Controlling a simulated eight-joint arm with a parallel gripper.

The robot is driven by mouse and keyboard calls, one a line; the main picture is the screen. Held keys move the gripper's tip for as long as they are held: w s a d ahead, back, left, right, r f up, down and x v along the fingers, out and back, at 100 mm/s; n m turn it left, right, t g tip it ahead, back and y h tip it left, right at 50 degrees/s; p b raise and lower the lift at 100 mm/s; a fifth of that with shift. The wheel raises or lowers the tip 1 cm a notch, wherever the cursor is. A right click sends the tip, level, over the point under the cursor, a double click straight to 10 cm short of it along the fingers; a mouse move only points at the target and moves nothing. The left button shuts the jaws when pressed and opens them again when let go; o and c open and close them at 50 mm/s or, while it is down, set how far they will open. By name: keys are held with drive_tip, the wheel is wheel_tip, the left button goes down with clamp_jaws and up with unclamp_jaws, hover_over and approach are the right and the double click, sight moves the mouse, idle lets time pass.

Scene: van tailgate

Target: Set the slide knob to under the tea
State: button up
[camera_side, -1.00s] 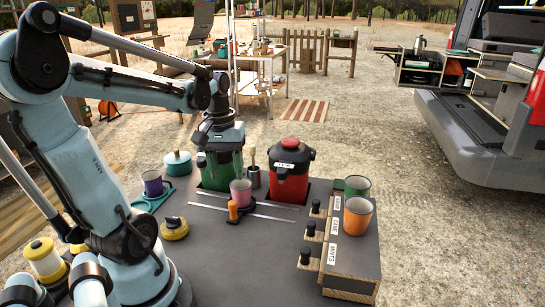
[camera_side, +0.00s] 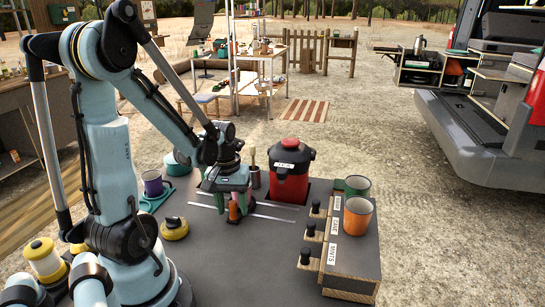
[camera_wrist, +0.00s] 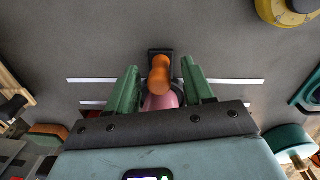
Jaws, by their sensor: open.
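The orange slide knob (camera_side: 233,212) stands on a black carriage on two pale rails (camera_side: 275,218). My gripper (camera_side: 235,208) is low over the carriage, fingers open. In the wrist view the knob (camera_wrist: 160,74) lies between the two green fingers of my gripper (camera_wrist: 160,68), with a gap on each side. A pink mug (camera_wrist: 160,102) sits just behind the knob, partly hidden by my gripper. The red dispenser (camera_side: 290,175) with a black top stands behind the rails, to the right of the knob; its label is too small to read. The green dispenser is hidden behind my arm.
A purple mug (camera_side: 153,184) and a yellow round knob (camera_side: 174,228) are at left. The rails right of the carriage are clear.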

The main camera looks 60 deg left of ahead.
drive_tip(key=shift+f, duration=0.5)
clamp_jaws()
